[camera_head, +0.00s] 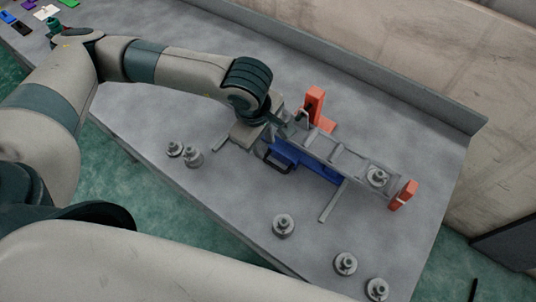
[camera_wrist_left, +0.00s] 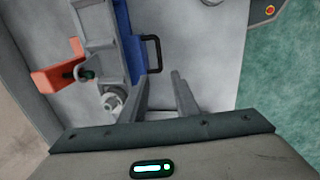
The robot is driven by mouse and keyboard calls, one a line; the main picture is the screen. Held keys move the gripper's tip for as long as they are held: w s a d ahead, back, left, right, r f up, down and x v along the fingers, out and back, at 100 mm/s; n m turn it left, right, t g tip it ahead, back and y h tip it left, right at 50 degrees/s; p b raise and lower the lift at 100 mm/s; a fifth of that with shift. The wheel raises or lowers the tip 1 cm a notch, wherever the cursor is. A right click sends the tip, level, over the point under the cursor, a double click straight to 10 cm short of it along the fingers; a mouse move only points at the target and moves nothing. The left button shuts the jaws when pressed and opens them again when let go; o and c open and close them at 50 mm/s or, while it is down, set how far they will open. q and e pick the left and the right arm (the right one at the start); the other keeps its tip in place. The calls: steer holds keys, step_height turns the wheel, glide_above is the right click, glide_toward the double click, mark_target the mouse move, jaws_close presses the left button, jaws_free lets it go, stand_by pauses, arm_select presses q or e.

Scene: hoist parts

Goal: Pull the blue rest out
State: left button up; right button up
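The blue rest (camera_head: 308,160) is a long bar lying beside and partly under a grey metal frame (camera_head: 345,162). A black handle (camera_head: 277,164) sticks out from its near side. In the left wrist view the blue rest (camera_wrist_left: 131,42) runs along the frame, with the black handle (camera_wrist_left: 153,54) on its right side. My left gripper (camera_head: 258,136) is over the left end of the frame. My right gripper is not in view.
Orange blocks (camera_head: 316,104) (camera_head: 403,196) stand at the frame's far side and right end. Several round metal weights (camera_head: 284,226) stand on the grey table (camera_head: 240,195). A raised edge (camera_head: 370,65) runs along the table's back. The table in front of the handle is clear.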

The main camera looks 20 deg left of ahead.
mark_target(269, 162)
arm_select(q)
steer(key=f+p, duration=0.1)
steer(key=f, duration=0.2)
steer(key=w+f+p, duration=0.1)
steer(key=f, duration=0.2)
steer(key=f+p, duration=0.1)
steer(key=f, duration=0.3)
steer(key=shift+w+d+f, duration=0.1)
steer(key=shift+w+d, duration=0.15)
steer(key=shift+w, duration=0.1)
jaws_close()
